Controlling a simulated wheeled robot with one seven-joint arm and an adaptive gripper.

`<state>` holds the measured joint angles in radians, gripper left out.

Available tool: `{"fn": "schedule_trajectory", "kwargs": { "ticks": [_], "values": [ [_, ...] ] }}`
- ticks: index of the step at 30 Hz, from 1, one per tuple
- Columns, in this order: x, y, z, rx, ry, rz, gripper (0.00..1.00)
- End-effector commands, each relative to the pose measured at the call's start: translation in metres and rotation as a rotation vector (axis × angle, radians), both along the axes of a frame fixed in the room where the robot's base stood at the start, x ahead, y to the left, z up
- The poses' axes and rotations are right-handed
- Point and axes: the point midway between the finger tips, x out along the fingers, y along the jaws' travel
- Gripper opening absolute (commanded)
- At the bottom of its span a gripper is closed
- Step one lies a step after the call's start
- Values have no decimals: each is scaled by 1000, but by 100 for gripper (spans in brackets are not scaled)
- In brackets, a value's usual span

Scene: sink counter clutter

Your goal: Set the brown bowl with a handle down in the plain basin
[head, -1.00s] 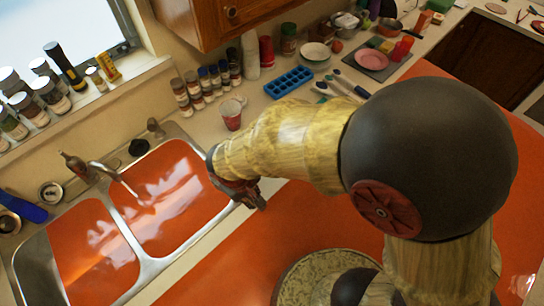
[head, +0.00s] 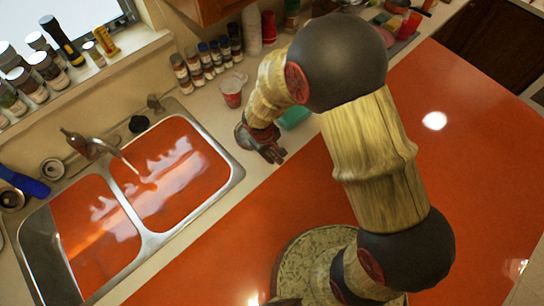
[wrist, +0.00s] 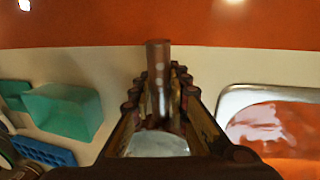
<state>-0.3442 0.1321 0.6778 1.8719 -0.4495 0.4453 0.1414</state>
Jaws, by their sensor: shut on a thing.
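My gripper (head: 268,152) is over the counter strip just right of the sink, in the head view. In the wrist view, my gripper (wrist: 158,92) is shut on a brown piece that looks like part of the brown bowl with a handle (wrist: 158,58). A pale grey surface shows below it between the fingers; I cannot tell what it is. In the head view the held thing is too small and hidden to make out. The sink has a left basin (head: 90,245) and a right basin (head: 172,180); both reflect orange, and I cannot tell which is plain.
A faucet (head: 95,147) stands behind the basins. A red cup (head: 232,93) and several jars (head: 200,65) stand behind my gripper. A teal box (wrist: 65,110) and a blue tray (wrist: 45,150) lie left in the wrist view.

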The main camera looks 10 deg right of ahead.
Motion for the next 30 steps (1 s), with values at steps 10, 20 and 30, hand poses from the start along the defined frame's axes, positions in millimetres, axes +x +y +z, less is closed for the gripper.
{"fn": "schedule_trajectory", "kwargs": {
  "ticks": [10, 20, 30],
  "values": [
    [7, -3, -30, 0, 0, 2, 0],
    [7, -3, -38, 1, -4, 1, 0],
    [7, -3, -41, 1, -2, 0, 28]
  ]
}}
